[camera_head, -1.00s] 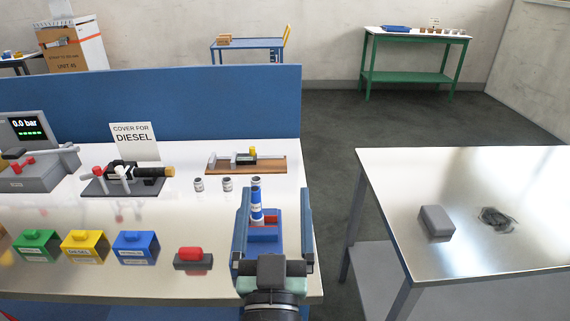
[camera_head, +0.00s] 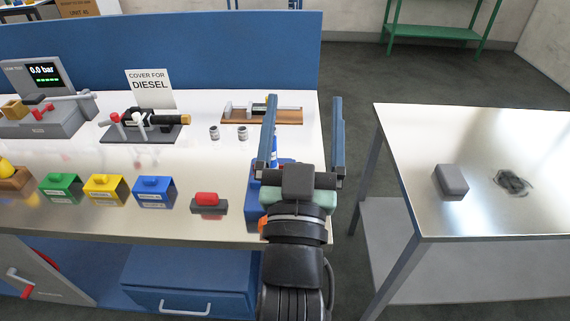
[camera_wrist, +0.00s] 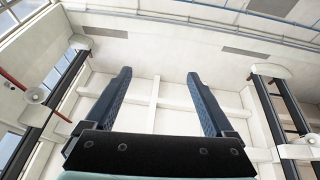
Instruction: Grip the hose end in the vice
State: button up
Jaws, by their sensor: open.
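On the bench, a black hose-like piece with a brass-coloured end (camera_head: 184,119) lies in a dark clamp fixture (camera_head: 112,138) with a red-knobbed lever. It looks like the hose end in the vice, but the detail is too small to be sure. My gripper (camera_head: 303,98) is open and empty at the bench's right edge, well to the right of that fixture. In the wrist view my gripper (camera_wrist: 158,73) shows two spread fingers against the wall and ceiling, with nothing between them. My left finger and wrist partly hide a blue holder (camera_head: 255,195) with a blue-and-white tube.
A wooden board with a slide fixture (camera_head: 290,117) and two small grey fittings (camera_head: 214,132) stand behind. Green, yellow and blue covers (camera_head: 153,190) and a red button block (camera_head: 207,202) line the front. A gauge unit (camera_head: 40,115) stands left. A metal table (camera_head: 420,130) stands right, across a gap.

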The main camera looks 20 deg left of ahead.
jog(key=s+a+f+g+b, duration=0.1)
jog(key=s+f+g+b, duration=0.2)
jog(key=f, duration=0.8)
jog(key=s+a+f+b, duration=0.1)
jog(key=s+f+b, duration=0.35)
jog(key=f, duration=0.65)
jog(key=s+a+f+g+b, duration=0.1)
jog(key=s+f+g+b, duration=0.2)
jog(key=f, duration=0.8)
jog(key=shift+m+t, duration=0.4)
jog(key=shift+t, duration=0.2)
jog(key=x, duration=0.6)
jog(key=b+x, duration=0.1)
jog(key=x, duration=0.6)
jog(key=shift+s+a, duration=0.1)
jog(key=shift+a, duration=0.15)
jog(key=c, duration=1.4)
jog(key=shift+m+b, duration=0.65)
jog(key=shift+m, duration=0.15)
jog(key=o, duration=1.4)
jog(key=shift+s, duration=0.1)
